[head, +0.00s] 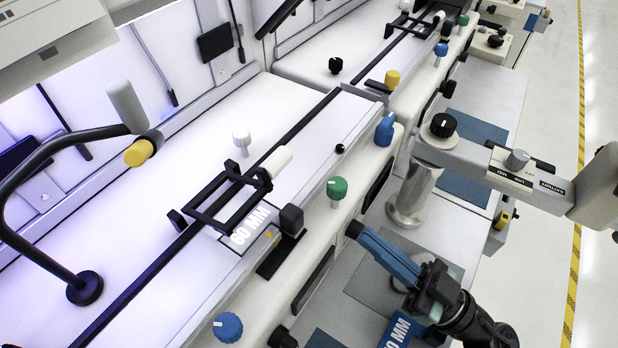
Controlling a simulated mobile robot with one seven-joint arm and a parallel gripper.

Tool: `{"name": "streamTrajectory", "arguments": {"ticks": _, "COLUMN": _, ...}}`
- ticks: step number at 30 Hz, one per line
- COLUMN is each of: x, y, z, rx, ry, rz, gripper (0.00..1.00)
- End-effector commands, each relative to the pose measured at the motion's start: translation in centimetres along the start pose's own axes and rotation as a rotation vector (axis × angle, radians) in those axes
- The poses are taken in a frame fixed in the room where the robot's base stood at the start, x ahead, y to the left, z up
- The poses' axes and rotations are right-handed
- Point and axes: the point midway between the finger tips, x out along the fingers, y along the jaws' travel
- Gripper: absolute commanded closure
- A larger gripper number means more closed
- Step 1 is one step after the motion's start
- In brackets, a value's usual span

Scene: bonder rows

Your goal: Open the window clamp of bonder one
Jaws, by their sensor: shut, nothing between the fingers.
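The near bonder (120,215) has a window clamp (225,203), a black rectangular frame across the dark rail, over a plate marked "60 MM". A white cylindrical handle (275,162) sticks up at a tilt by the frame's far right end. I cannot tell from this view whether the clamp is raised or lowered. My gripper (357,231) comes in from the lower right. Its long blue fingers with a dark tip are shut and hold nothing. The tip is right of and apart from the clamp, beside the bonder's front face.
A black block (291,220) stands on the front ledge between clamp and gripper. Green (337,188) and blue (228,327) knobs line the front. A microscope arm (500,170) reaches across at right. A curved black arm (50,160) stands at left. Another bonder (320,52) stands behind.

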Motion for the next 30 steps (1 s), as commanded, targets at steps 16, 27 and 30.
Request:
{"name": "streamTrajectory", "arguments": {"ticks": 16, "x": 9.3, "y": -0.3, "z": -0.2, "rx": 0.004, "ry": -0.001, "rz": -0.01, "gripper": 1.0}}
{"name": "streamTrajectory", "arguments": {"ticks": 27, "x": 13.7, "y": -0.2, "z": 0.0, "rx": 0.003, "ry": 0.0, "rz": -0.005, "gripper": 1.0}}
{"name": "streamTrajectory", "arguments": {"ticks": 30, "x": 13.9, "y": -0.2, "z": 0.0, "rx": 0.003, "ry": 0.0, "rz": -0.005, "gripper": 1.0}}
